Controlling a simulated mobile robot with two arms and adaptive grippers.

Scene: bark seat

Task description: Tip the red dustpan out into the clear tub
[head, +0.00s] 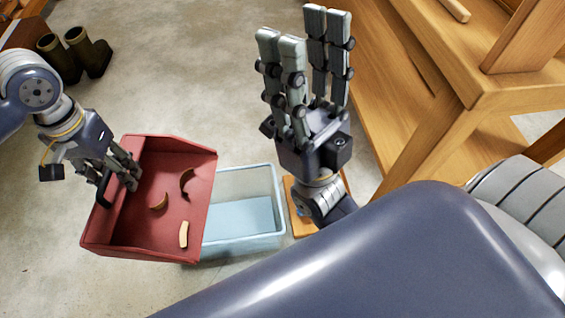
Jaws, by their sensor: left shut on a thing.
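The red dustpan (150,226) is in the left half of the head view, held up with its open side to the right. The clear tub (262,243) stands to the right of the dustpan, which hides the tub's left part. A pale blue area shows in the tub's bottom.
A wooden bench (440,110) fills the right side. A small orange-brown board (296,215) lies just right of the tub. Dark boots (76,54) stand at the far left. The concrete floor (185,70) between them is clear. My own body covers the lower right.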

